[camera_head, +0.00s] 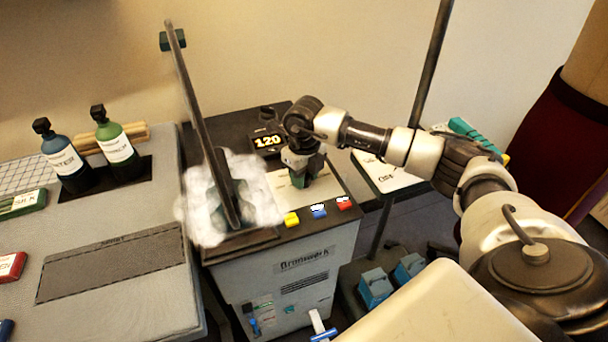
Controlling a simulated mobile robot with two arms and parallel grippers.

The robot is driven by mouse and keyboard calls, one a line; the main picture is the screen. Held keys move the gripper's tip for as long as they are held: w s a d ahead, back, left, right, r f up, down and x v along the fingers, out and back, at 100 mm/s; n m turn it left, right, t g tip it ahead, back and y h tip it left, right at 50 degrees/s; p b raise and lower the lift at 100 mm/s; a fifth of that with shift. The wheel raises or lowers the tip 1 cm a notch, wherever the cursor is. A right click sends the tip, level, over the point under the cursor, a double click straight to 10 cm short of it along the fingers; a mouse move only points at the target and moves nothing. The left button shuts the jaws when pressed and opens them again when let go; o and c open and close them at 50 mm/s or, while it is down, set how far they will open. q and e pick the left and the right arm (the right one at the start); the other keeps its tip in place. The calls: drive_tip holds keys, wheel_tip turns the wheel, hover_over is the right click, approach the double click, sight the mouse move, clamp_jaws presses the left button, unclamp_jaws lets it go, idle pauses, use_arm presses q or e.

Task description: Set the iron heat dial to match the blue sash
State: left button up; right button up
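The ironing station (300,268) is a grey cabinet with a dark top. Its small display (268,142) reads 120. My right gripper (303,178) points down over the pale plate on the station top, in front of the display. The gripper hides what lies beneath it, so I cannot make out the dial or whether the fingers are open. Yellow (291,219), blue (319,211) and red (344,203) markers sit along the station's front edge. I cannot identify a blue sash in view. My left gripper is not in view.
A tall dark upright panel (200,115) stands at the station's left amid white steam (258,205). Blue (64,160) and green (116,148) bottles stand on the grey table (135,295). A dark pole (428,75) rises behind my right arm.

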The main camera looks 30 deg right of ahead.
drive_tip(key=o, duration=0.4)
drive_tip(key=shift+o, duration=0.2)
wheel_tip(320, 180, up, 11)
drive_tip(key=b, duration=0.1)
drive_tip(key=shift+d+f, duration=0.1)
idle(0.5)
